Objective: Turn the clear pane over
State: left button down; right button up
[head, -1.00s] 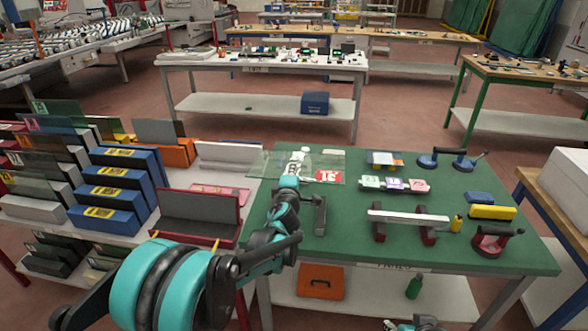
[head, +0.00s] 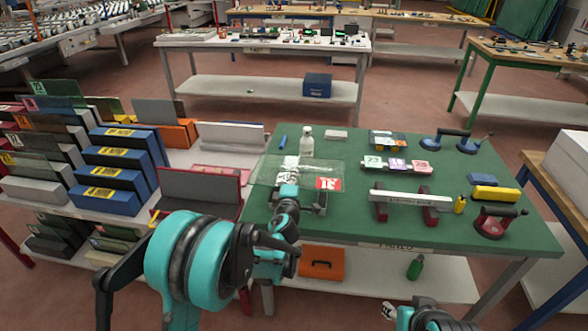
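The clear pane (head: 264,174) is a see-through sheet with a red label (head: 328,183) with white marks at its right near corner. It shows over the left part of the green table, lying nearly flat. My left gripper (head: 290,177) is at the middle of the pane's near edge and appears shut on it; the fingertips are small and partly seen through the glass. I cannot tell how high the pane is above the table. My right arm shows only at the bottom edge, with its gripper (head: 389,311) small and cut off, its fingers unclear.
A white bottle (head: 307,143) and blue marker (head: 283,141) stand behind the pane. Racks with panes (head: 120,170) stand left. Some green tabletop (head: 335,225) is clear in front.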

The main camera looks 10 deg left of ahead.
pick_arm(q)
jog(key=shift+s+f, duration=0.2)
jog(key=shift+f, duration=3.95)
jog(key=shift+f, duration=0.3)
jog(key=c, duration=1.6)
grip_release()
jog(key=shift+c, duration=0.2)
notch_tip(320, 180, up, 10)
jog(key=shift+f, duration=0.1)
jog(key=shift+d, duration=0.1)
